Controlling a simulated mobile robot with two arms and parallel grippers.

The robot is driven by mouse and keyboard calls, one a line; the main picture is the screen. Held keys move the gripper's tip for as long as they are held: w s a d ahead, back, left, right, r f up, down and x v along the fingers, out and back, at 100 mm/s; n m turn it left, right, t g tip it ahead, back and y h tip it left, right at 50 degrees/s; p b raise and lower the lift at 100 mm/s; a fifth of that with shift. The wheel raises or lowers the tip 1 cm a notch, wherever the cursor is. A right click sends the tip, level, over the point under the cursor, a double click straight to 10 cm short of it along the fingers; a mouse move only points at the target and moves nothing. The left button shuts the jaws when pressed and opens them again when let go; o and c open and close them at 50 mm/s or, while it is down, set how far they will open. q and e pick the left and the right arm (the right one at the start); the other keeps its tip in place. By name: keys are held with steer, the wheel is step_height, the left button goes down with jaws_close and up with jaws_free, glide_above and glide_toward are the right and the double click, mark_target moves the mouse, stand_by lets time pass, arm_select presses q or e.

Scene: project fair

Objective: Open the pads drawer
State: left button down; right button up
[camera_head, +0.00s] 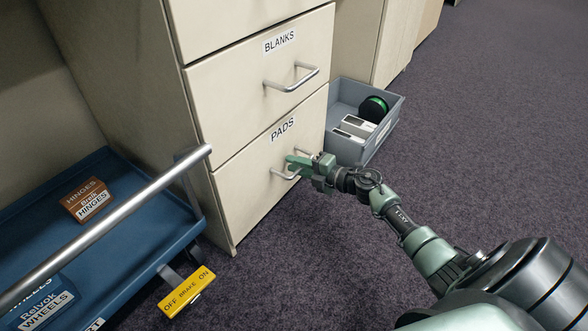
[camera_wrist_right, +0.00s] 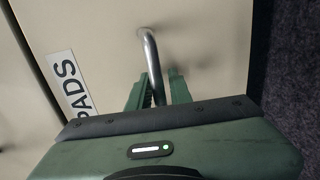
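The pads drawer (camera_head: 252,186) is the lowest visible drawer of a beige cabinet, with a "PADS" label, and it is closed. Its silver bar handle (camera_head: 280,174) is partly covered by my right gripper (camera_head: 291,165). In the right wrist view the handle (camera_wrist_right: 150,55) runs down between the two green fingers of my right gripper (camera_wrist_right: 159,88). The fingers stand close on either side of the bar; whether both press on it I cannot tell. The "PADS" label (camera_wrist_right: 74,85) shows at the left there. My left gripper is not in view.
The closed blanks drawer (camera_head: 240,92) is just above. A grey bin (camera_head: 345,150) with several items stands on the floor right of the cabinet. A blue cart (camera_head: 130,240) with a metal rail and a yellow brake pedal (camera_head: 187,292) stands at left. Carpet before the drawer is clear.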

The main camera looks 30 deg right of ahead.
steer(key=shift+w+a, duration=0.1)
steer(key=shift+w, duration=0.15)
jaws_close()
stand_by(1.4)
